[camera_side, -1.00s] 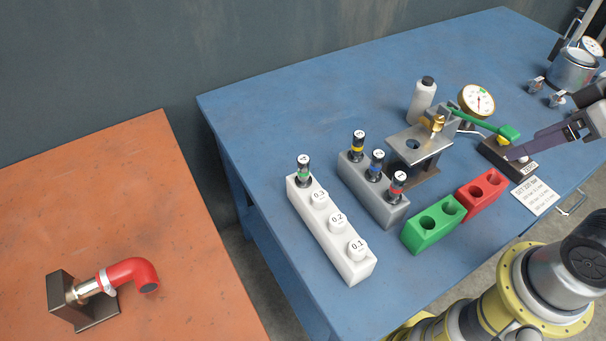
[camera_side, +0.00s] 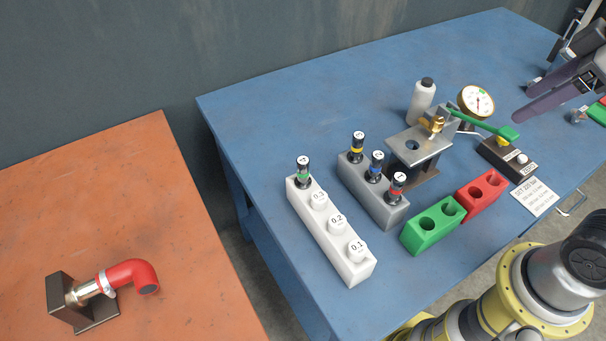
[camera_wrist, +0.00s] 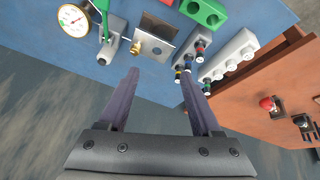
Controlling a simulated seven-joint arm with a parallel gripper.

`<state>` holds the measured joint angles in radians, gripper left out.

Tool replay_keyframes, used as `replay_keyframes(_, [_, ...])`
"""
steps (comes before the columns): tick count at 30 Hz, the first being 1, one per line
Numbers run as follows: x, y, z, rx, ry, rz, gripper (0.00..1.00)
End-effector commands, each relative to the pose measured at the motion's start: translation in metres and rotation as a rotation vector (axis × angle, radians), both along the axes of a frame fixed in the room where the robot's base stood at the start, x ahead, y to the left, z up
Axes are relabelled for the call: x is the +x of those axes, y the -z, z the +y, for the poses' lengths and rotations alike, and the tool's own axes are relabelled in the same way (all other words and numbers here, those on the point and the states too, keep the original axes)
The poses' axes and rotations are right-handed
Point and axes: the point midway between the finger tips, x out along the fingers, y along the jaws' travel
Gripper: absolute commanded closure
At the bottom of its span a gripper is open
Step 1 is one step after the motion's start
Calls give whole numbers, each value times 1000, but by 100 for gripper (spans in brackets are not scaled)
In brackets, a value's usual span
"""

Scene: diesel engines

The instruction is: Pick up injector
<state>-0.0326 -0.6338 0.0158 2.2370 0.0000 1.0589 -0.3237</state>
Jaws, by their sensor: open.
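Several dark injectors with coloured bands stand upright in holders. The yellow-banded injector (camera_side: 357,147), blue-banded injector (camera_side: 376,165) and red-banded injector (camera_side: 397,186) stand in the grey block (camera_side: 366,199). The green-banded injector (camera_side: 303,171) stands at the far end of the white block (camera_side: 330,232). They show small in the wrist view, with the red-banded one (camera_wrist: 200,50) near the grey block. My gripper (camera_side: 522,107) is open and empty at the right, above the table and away from the injectors. Its fingers also show in the wrist view (camera_wrist: 158,75).
A metal test stand (camera_side: 418,145) with a green lever (camera_side: 480,124) and gauge (camera_side: 477,102) stands beside the grey block. A white bottle (camera_side: 421,104) is behind it. Green (camera_side: 433,232) and red (camera_side: 482,195) two-hole blocks sit in front. The blue table's (camera_side: 290,115) back left is clear.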

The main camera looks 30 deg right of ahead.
Motion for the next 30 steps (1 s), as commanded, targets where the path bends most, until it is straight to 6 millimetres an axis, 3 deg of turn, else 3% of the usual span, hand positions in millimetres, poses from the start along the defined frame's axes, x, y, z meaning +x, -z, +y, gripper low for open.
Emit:
replay_keyframes(6, [71, -39, 33, -88, -295, 86, 34])
replay_keyframes(13, [146, -41, 96, -160, -593, 186, 34])
replay_keyframes(17, [182, -22, 142, -190, -739, 245, 34])
replay_keyframes(21, [207, 10, 194, -213, -855, 309, 34])
replay_keyframes(25, [215, 44, 232, -227, -919, 360, 34])
replay_keyframes(30, [208, 74, 255, -242, -966, 419, 34])
